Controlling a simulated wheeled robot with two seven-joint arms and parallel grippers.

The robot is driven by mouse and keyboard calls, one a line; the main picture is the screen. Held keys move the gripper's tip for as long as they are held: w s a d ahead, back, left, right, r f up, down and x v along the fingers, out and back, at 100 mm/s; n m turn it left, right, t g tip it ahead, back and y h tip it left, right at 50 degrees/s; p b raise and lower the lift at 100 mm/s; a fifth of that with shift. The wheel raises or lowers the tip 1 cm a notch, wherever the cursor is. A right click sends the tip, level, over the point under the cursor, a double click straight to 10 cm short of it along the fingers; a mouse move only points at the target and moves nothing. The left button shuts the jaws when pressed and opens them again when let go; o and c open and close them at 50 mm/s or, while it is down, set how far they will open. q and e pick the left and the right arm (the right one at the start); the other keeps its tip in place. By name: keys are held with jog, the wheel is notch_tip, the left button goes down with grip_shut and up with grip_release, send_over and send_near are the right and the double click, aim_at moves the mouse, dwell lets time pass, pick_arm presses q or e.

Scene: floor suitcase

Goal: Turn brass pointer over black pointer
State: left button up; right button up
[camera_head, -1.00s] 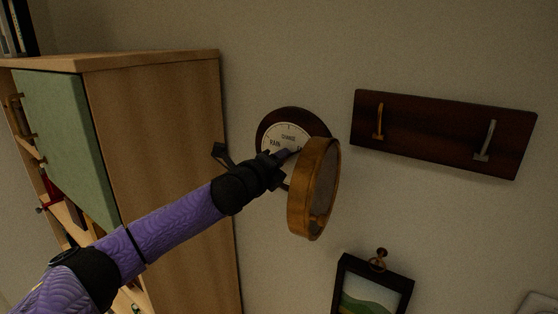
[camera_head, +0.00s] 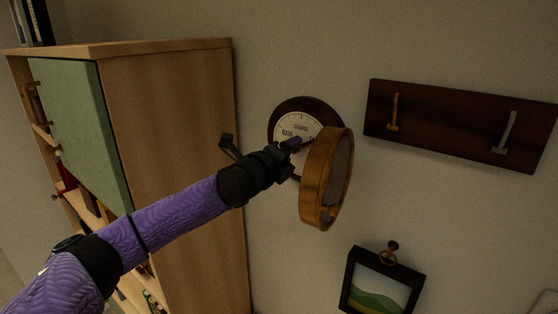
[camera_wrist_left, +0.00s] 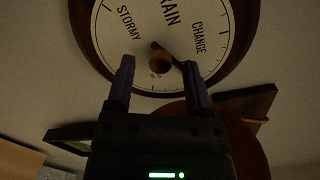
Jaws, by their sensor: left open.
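The barometer's white dial (camera_head: 294,122), marked RAIN and CHANGE, is on a round dark wood base on the wall. A dark pointer piece (camera_wrist_left: 156,46) shows by the hub. I cannot clearly make out a separate brass pointer. My right gripper is not in view.
A wooden cabinet (camera_head: 175,150) with a green door (camera_head: 80,130) stands at the left. A dark board (camera_head: 450,128) with two hooks is on the wall at right. A framed picture (camera_head: 381,284) hangs below. Bare wall lies between.

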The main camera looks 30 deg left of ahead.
pick_arm(q)
jog(key=s+b, duration=0.3)
jog(key=s, duration=0.5)
jog(key=shift+s+a, duration=0.3)
jog(key=shift+a, duration=0.05)
